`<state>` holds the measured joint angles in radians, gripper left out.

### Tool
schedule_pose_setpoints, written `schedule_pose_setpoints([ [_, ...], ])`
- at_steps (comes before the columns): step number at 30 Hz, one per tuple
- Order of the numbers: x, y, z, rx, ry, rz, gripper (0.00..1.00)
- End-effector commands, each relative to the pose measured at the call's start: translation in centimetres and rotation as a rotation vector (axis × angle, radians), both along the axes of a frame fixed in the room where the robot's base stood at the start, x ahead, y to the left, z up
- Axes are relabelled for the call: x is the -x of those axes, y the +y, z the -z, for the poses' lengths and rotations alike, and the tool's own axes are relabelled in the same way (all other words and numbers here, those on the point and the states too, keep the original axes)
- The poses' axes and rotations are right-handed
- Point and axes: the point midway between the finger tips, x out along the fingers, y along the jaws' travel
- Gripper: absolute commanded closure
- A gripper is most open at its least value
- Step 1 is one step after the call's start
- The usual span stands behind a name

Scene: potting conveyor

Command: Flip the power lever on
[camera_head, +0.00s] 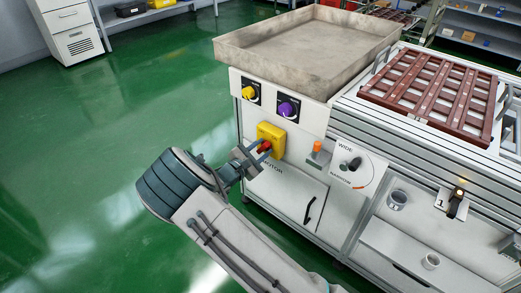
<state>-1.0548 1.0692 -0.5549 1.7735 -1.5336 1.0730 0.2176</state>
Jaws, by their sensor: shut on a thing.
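The power switch is a yellow box (271,138) on the white front panel, above the label "MOTOR". A red lever (265,147) sticks out from its front. My gripper (262,149) reaches in from the lower left, in front of the yellow box. Its fingers are closed around the red lever, one on each side. The fingers hide part of the lever, and I cannot tell its exact angle.
A yellow knob (249,92) and a purple knob (288,108) sit above the box. To the right are an orange button (317,149) and a WIDE/NARROW dial (349,165). A cabinet handle (309,210) is below. The green floor (90,150) at left is clear.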

Motion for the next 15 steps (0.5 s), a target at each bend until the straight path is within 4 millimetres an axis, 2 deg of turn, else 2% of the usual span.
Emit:
schedule_pose_setpoints([
  [15,0.01,0.06,0.10,-0.053,-0.039,-0.002,0.89],
])
